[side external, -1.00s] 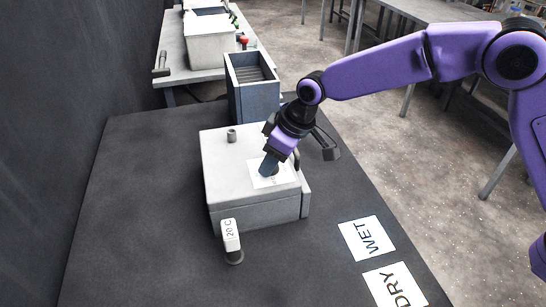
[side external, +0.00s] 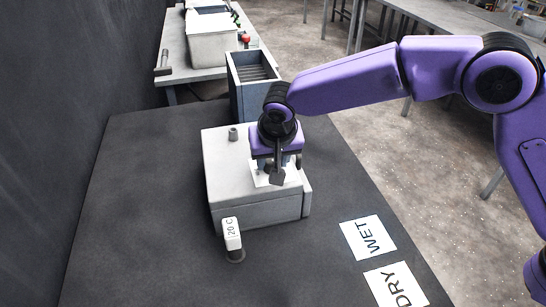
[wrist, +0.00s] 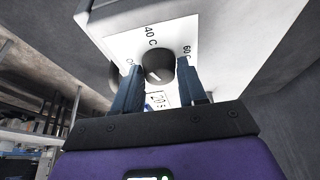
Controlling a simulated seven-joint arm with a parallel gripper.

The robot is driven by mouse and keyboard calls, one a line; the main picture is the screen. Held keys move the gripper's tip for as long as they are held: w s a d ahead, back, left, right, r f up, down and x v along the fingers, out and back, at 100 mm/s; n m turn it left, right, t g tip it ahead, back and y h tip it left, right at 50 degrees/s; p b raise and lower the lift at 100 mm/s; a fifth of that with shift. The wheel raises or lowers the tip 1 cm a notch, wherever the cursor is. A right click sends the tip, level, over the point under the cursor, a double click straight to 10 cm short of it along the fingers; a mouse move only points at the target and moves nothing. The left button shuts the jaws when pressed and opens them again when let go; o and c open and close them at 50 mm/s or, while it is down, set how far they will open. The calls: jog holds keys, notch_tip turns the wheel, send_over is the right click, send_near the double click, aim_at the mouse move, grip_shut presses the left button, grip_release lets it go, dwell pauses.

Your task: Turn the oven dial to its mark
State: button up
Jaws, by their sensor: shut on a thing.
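The oven is a pale grey box (side external: 222,165) on the dark table, with a white dial plate on top. In the wrist view, the dark round dial (wrist: 158,62) with a short white pointer line sits on the white plate (wrist: 180,28), marked 40 C and 60 C; other marks are partly hidden. My gripper (wrist: 159,67) has one blue finger on each side of the dial, shut on it. In the side view, my gripper (side external: 273,174) covers the dial. A small stand (side external: 232,236) in front of the oven bears a white 20 C tag.
WET (side external: 367,238) and DRY (side external: 396,287) cards lie at the table's right. A blue-grey slotted box (side external: 253,88) stands behind the oven. A small grey post (side external: 233,134) rises from the oven's top. The table's left side is clear.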

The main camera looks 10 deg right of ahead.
jog(key=m+h, duration=0.1)
jog(key=m, duration=0.2)
jog(key=m+g+h, duration=0.1)
jog(key=m, duration=0.3)
jog(key=shift+a+h, duration=0.2)
jog(key=shift+h, duration=0.2)
jog(key=m+g, duration=0.1)
jog(key=m, duration=0.2)
jog(key=m+g+h, duration=0.1)
jog(key=m, duration=0.2)
jog(key=shift+w+a+f, duration=0.1)
jog(key=shift+w, duration=0.05)
jog(key=shift+m, duration=0.5)
jog(key=o, duration=1)
